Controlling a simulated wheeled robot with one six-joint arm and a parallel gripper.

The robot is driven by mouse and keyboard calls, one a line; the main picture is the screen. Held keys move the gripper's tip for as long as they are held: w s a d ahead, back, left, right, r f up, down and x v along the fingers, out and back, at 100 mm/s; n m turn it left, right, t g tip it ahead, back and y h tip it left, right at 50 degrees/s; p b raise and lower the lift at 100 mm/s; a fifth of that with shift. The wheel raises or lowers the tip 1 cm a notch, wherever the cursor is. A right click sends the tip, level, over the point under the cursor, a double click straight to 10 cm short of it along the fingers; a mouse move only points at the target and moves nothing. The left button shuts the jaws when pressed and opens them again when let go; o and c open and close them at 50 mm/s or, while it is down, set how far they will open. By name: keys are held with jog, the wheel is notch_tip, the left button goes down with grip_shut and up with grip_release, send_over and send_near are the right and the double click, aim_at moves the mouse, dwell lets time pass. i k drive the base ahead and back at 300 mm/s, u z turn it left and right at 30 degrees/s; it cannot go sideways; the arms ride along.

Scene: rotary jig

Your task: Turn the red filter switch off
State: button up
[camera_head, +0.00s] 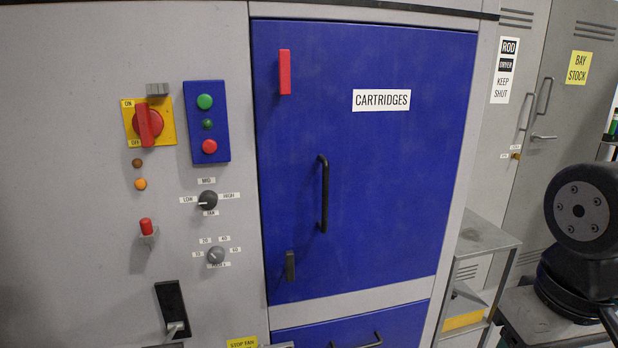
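The red rotary switch (146,124) sits on a yellow plate (166,107) at the upper left of the grey cabinet front. The plate is marked ON at its top left and OFF at its bottom left. The switch's red bar handle stands nearly upright across the round red base, its lower end near the OFF mark. I cannot tell which end of the bar is the pointer. A small grey block (157,89) sits at the plate's top edge. My gripper is not in view.
Right of the switch is a blue button box (207,122). Below are two lamps, knobs (208,200), a red-tipped toggle (146,227) and a slotted lever (174,327). The blue CARTRIDGES door (400,180) has a protruding black handle (323,193). A dark arm joint of mine fills the right edge.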

aim_at(148, 122)
jog(key=u, duration=0.25)
jog(key=k, duration=0.55)
jog(key=u, duration=0.5)
jog(key=k, duration=0.7)
jog(key=z, duration=0.65)
jog(key=i, duration=1.8)
jog(key=u, duration=0.55)
